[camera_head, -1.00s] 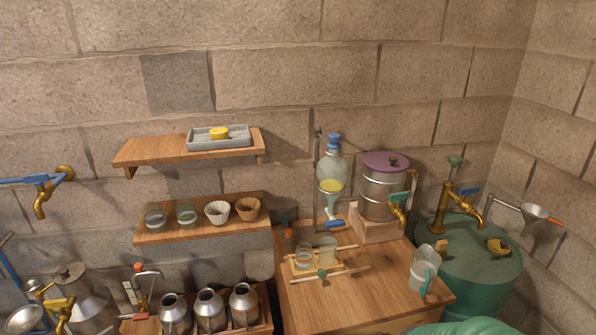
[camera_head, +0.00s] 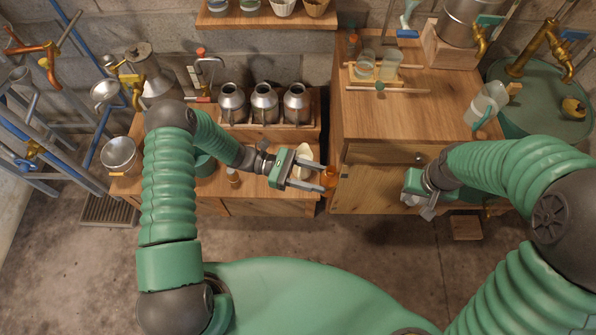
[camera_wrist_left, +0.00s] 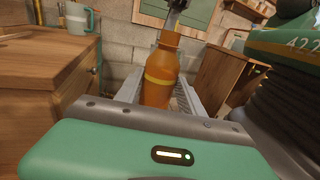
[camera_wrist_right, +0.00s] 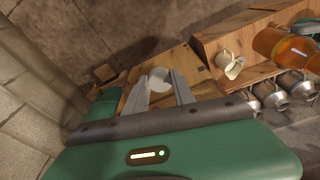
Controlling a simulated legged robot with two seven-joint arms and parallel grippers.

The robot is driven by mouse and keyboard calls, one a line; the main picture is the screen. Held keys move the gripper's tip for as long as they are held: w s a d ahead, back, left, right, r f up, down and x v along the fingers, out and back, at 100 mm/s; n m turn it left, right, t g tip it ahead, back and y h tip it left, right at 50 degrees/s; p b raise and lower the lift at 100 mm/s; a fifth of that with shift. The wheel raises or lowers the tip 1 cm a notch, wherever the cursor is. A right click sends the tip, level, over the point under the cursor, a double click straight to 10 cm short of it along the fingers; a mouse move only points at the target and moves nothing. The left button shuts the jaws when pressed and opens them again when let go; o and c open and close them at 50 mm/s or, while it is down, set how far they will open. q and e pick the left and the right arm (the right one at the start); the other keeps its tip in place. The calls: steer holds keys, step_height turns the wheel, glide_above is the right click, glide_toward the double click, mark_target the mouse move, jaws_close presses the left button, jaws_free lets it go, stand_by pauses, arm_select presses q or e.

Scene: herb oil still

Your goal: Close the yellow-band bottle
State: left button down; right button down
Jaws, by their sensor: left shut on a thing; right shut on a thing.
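The yellow-band bottle (camera_head: 330,178) is amber. It stands upright between the fingers of my left gripper (camera_head: 309,177), which is shut on it. In the left wrist view its yellow band (camera_wrist_left: 160,80) shows, with a grey part (camera_wrist_left: 177,10) above its neck. The right wrist view shows the bottle (camera_wrist_right: 285,48) at upper right, apart from the right gripper. My right gripper (camera_head: 428,211) is right of the bottle, in front of the wooden cabinet. It is shut on a pale round piece (camera_wrist_right: 160,78); I cannot tell whether this is the bottle's cap.
A cream jug (camera_head: 303,158) stands on the low bench behind my left gripper. Several metal cans (camera_head: 264,103) stand farther back. The wooden cabinet (camera_head: 400,120) has glass beakers (camera_head: 390,65) and a jug (camera_head: 485,105) on top.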

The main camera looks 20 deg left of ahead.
steer(key=shift+a, duration=0.1)
stand_by(0.3)
steer(key=w+a+r, duration=0.2)
steer(key=a+r, duration=0.3)
steer(key=a, duration=0.5)
step_height(320, 180, up, 6)
glide_above(334, 168)
steer(key=shift+s+f, duration=0.15)
steer(key=shift+s, duration=0.3)
steer(key=shift+d+f, duration=0.1)
steer(key=shift+f, duration=1.95)
